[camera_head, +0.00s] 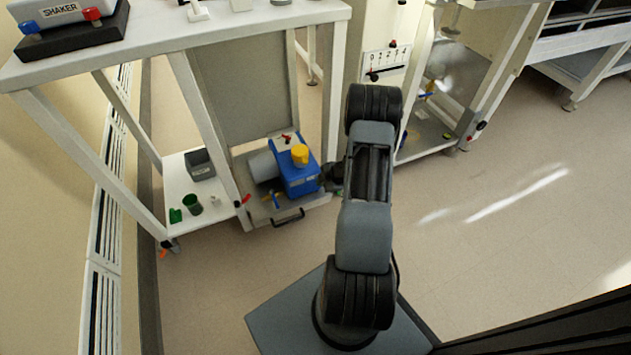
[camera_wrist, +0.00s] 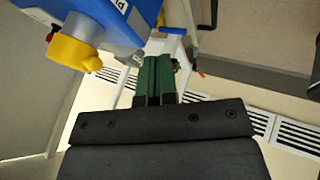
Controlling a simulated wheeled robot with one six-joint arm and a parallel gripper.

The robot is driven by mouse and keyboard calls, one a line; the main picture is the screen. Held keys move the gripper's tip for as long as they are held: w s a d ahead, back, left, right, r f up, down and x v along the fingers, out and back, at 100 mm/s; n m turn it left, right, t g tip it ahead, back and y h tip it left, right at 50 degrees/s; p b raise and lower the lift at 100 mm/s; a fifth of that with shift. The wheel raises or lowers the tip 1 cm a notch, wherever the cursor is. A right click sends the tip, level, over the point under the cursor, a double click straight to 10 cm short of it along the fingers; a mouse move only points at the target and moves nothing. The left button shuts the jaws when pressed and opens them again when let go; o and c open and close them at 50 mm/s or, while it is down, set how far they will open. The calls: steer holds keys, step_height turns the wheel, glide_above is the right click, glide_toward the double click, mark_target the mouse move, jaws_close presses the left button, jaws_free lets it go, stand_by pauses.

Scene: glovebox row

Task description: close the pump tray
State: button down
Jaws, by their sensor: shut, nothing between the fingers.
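The pump tray (camera_head: 262,211) is a grey tray low in the white bench frame, sticking out at the front with a black handle (camera_head: 288,218). A blue pump (camera_head: 297,178) with a yellow cap (camera_head: 300,154) sits on it. In the wrist view, the blue pump (camera_wrist: 98,18) and its yellow cap (camera_wrist: 75,50) fill the upper left. My gripper (camera_wrist: 158,62) is shut and empty, its dark green fingers together beside the pump. In the head view my arm mostly hides it, right of the pump. I cannot tell whether it touches anything.
The white bench (camera_head: 210,38) carries a shaker (camera_head: 70,35). Its legs flank the tray. A white lower shelf (camera_head: 183,175) left of the tray holds a grey box (camera_head: 200,164) and a green cup (camera_head: 192,204). The floor (camera_head: 500,240) at right is clear.

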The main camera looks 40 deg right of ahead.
steer(key=d+r+p, duration=0.2)
steer(key=d+r, duration=0.2)
steer(key=r, duration=0.5)
steer(key=w+r+b+x, duration=0.1)
steer(key=w+b+x, duration=0.1)
steer(key=b+x, duration=0.4)
steer(key=w+f, duration=0.3)
steer(key=f, duration=0.1)
steer(key=shift+a+n+y+b, duration=0.3)
steer(key=shift+a+b, duration=0.1)
steer(key=shift+w, duration=0.15)
